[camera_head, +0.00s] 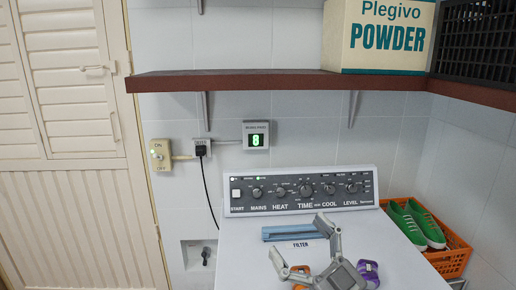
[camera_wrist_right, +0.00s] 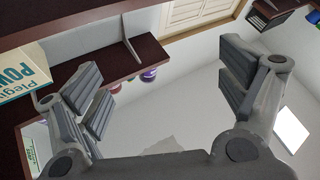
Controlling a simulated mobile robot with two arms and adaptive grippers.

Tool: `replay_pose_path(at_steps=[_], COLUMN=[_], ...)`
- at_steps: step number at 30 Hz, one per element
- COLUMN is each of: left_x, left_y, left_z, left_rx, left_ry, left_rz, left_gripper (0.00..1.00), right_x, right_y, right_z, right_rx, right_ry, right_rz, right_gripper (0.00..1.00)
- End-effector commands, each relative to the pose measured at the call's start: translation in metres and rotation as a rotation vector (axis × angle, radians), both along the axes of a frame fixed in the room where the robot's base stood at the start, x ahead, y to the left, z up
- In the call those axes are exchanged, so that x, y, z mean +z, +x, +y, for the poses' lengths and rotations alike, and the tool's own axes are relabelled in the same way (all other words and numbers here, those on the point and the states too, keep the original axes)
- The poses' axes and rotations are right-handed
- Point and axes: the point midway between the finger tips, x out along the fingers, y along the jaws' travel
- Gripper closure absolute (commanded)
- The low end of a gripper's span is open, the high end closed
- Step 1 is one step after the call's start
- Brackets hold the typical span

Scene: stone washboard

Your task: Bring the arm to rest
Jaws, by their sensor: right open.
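My right gripper (camera_head: 302,240) is open and empty above the top of the white machine (camera_head: 240,262), at the bottom of the head view. Its two fingers are spread wide in the right wrist view (camera_wrist_right: 165,88), with nothing between them. Part of my right arm is below the frame. My left gripper is in neither view.
The control panel (camera_head: 302,191) has knobs. A blue filter handle (camera_head: 290,232) and a purple item (camera_head: 369,272) are near my gripper. An orange crate (camera_head: 453,262) holds green shoes (camera_head: 418,224). A brown shelf (camera_head: 230,81) carries a powder box (camera_head: 385,38).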

Motion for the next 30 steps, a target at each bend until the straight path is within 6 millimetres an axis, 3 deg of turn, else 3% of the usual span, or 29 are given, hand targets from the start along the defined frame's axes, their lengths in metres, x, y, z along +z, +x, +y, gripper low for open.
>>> replay_pose_path(at_steps=[4, 7, 13, 18, 21, 24, 30], left_x=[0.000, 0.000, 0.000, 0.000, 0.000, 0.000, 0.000], left_y=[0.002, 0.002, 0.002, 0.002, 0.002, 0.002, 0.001], left_z=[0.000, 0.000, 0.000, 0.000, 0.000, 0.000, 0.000], left_rx=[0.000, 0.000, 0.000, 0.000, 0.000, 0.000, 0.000], left_ry=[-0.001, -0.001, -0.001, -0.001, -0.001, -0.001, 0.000], left_rz=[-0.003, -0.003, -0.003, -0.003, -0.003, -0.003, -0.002], left_gripper=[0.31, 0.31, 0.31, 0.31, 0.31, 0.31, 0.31], right_x=[-0.031, -0.066, -0.159, -0.241, -0.278, -0.303, -0.331], right_y=[0.009, 0.008, -0.024, -0.087, -0.131, -0.174, -0.251], right_z=[-0.049, -0.081, -0.129, -0.146, -0.146, -0.142, -0.130], right_rx=[-0.255, -0.414, -0.657, -0.749, -0.746, -0.714, -0.598], right_ry=[0.105, 0.130, 0.083, -0.043, -0.133, -0.219, -0.374], right_rz=[0.159, 0.303, 0.674, 1.039, 1.237, 1.401, 1.659], right_gripper=[0.08, 0.08, 0.08, 0.08, 0.08, 0.08, 0.08])
